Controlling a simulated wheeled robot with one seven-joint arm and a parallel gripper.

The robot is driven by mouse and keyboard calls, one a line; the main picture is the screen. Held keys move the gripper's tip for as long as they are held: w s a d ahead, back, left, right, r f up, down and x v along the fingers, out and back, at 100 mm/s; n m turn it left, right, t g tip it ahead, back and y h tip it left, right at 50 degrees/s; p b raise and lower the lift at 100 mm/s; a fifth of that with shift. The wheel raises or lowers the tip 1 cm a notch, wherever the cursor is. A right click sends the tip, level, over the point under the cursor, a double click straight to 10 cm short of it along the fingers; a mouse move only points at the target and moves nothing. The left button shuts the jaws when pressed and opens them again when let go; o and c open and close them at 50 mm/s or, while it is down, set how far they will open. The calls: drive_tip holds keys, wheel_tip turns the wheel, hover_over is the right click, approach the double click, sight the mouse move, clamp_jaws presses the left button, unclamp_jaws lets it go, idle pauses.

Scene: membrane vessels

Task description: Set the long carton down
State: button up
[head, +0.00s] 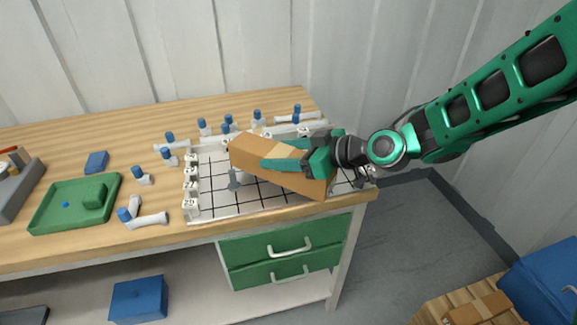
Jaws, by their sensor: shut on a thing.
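The long carton (250,150) is a brown cardboard box with a paler tape band. It shows in the head view over the right part of the workbench. My gripper (285,160) is shut on the carton, with its green fingers across the middle of it. The carton lies slantwise, its left end farther back and its right end nearer the front edge. It covers much of a white board with a black grid (214,158). I cannot tell whether the carton touches the board.
White numbered blocks (191,186) line the board's left side. Several blue-capped vessels (202,127) stand behind and left of it. A grey peg (234,180) stands on the grid. A green tray (75,203) lies at the left. Another carton (470,305) is at lower right.

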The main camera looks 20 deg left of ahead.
wheel_tip(320, 180, down, 4)
drive_tip(key=shift+r, duration=0.15)
drive_tip(key=o, duration=1.3)
drive_tip(key=shift+o, duration=0.4)
drive_tip(key=v, duration=1.1)
drive_tip(key=shift+s+d+r, duration=0.1)
drive_tip(key=shift+d, duration=0.3)
drive_tip(key=shift+w+a+f, duration=0.3)
drive_tip(key=shift+a+f, duration=0.35)
drive_tip(key=shift+a, duration=0.05)
drive_tip(key=shift+h, duration=0.3)
drive_tip(key=shift+x, duration=5.55)
